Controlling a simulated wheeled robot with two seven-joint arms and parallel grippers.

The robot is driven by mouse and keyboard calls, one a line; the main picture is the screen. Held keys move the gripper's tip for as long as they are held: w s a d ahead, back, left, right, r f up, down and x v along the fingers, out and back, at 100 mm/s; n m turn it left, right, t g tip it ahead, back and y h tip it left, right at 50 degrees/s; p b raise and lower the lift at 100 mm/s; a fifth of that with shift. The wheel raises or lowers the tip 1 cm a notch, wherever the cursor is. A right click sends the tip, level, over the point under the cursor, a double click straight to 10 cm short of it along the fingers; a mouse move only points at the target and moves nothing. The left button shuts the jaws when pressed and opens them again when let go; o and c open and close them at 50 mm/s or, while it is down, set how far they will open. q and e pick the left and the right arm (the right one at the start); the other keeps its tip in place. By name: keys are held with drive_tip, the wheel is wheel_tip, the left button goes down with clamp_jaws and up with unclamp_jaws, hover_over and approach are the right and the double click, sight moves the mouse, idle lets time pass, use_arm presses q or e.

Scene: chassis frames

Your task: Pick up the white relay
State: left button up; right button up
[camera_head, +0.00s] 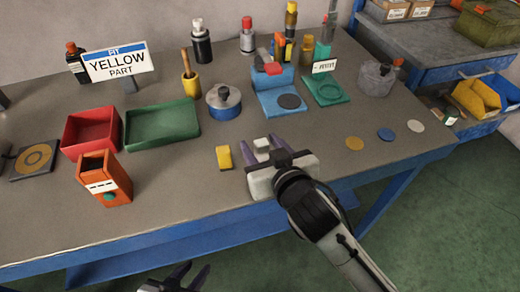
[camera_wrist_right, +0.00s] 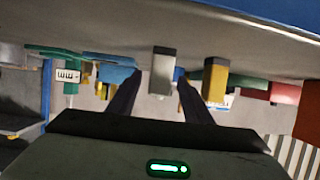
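The white relay (camera_head: 262,145) is a small pale block on the grey workbench, and it also shows in the right wrist view (camera_wrist_right: 162,68). My right gripper (camera_head: 262,149) is at the bench top with its two dark fingers apart, one on each side of the relay. In the right wrist view the gripper (camera_wrist_right: 160,82) shows a gap between the relay and each finger. My left gripper (camera_head: 193,268) is low at the bottom edge of the head view, off the bench front, with its fingers apart and nothing between them.
A yellow block (camera_head: 223,157) stands left of the relay. Yellow, blue and white discs (camera_head: 416,126) lie right. A blue fixture (camera_head: 281,101) stands behind.

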drive_tip(key=c, duration=1)
drive_tip(key=shift+c, duration=0.2)
drive_tip(key=shift+r, duration=0.1)
